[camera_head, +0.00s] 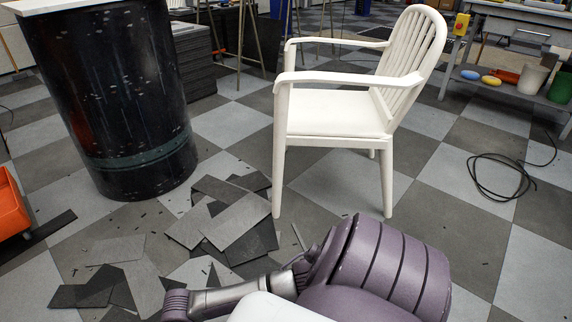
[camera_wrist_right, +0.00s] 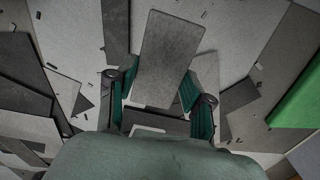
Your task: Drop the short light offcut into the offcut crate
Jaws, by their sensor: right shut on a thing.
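In the right wrist view, my right gripper (camera_wrist_right: 156,82) has its two green-padded fingers on either side of a short grey rectangular offcut (camera_wrist_right: 172,48). It is shut on this offcut, which extends forward from between the fingers over the floor. The head view does not show this gripper; parts of my arm cover its bottom edge. An orange open container (camera_head: 10,207) stands at the left edge of the head view, partly cut off; I cannot tell whether it is the offcut crate. My left gripper is in neither view.
Light and dark offcuts (camera_head: 238,222) lie scattered on the checkered floor. A black drum (camera_head: 110,95) and a white armchair (camera_head: 330,115) stand beyond them. A black cable (camera_head: 505,180) lies at right. A green object (camera_wrist_right: 300,95) edges into the right wrist view.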

